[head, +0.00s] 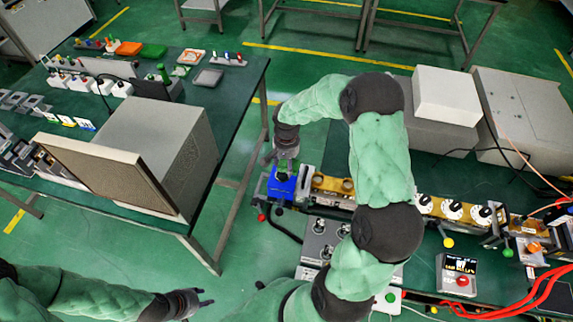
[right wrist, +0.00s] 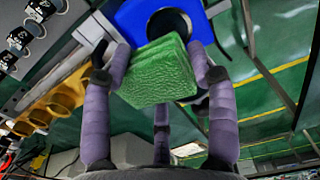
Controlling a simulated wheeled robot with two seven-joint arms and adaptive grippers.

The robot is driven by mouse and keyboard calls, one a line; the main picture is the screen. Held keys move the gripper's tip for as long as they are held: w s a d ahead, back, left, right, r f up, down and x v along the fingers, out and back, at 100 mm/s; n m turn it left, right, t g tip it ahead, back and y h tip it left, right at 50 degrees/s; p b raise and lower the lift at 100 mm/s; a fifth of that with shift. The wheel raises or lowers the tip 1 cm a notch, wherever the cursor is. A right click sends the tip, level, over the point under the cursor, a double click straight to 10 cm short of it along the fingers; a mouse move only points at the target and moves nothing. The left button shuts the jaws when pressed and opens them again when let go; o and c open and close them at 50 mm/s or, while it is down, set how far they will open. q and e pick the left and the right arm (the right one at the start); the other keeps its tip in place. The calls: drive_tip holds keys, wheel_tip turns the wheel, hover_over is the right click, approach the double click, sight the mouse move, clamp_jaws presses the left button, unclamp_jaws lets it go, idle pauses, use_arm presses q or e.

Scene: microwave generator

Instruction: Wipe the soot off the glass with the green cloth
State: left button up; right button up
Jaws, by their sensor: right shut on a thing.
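My right gripper (head: 282,160) is shut on a folded green cloth (right wrist: 160,72), which sits between its purple-grey fingers in the right wrist view. In the head view the cloth (head: 288,168) is mostly hidden by the gripper, just over a blue block (head: 281,188). The blue block (right wrist: 135,18) has a round dark face (right wrist: 170,22) with a pale rim, partly behind the cloth. I cannot tell whether this face is the glass, whether it bears soot, or whether the cloth touches it. My left gripper (head: 204,297) is open and empty at the bottom left, above the floor.
A brass-coloured rail (head: 332,184) runs right from the blue block, past black-and-white knobs (head: 453,210). A large grey box (head: 150,150) stands on the left table. A flat green piece (head: 153,50) lies at its back. Red cables (head: 530,285) lie at the lower right.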

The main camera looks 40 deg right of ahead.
sight(286, 162)
drive_tip(key=shift+r, duration=0.5)
drive_tip(key=shift+r, duration=0.1)
drive_tip(key=shift+r+p, duration=0.9)
drive_tip(key=shift+r, duration=0.55)
drive_tip(key=shift+w+a+f+g+h+b, duration=0.1)
drive_tip(key=shift+f+g+h+b, duration=0.15)
drive_tip(key=shift+f+b, duration=0.35)
drive_tip(key=shift+w+a+f+g+h+b, duration=0.15)
drive_tip(key=shift+f+g+b, duration=0.2)
drive_tip(key=shift+f+b, duration=0.25)
drive_tip(key=shift+s+d, duration=0.1)
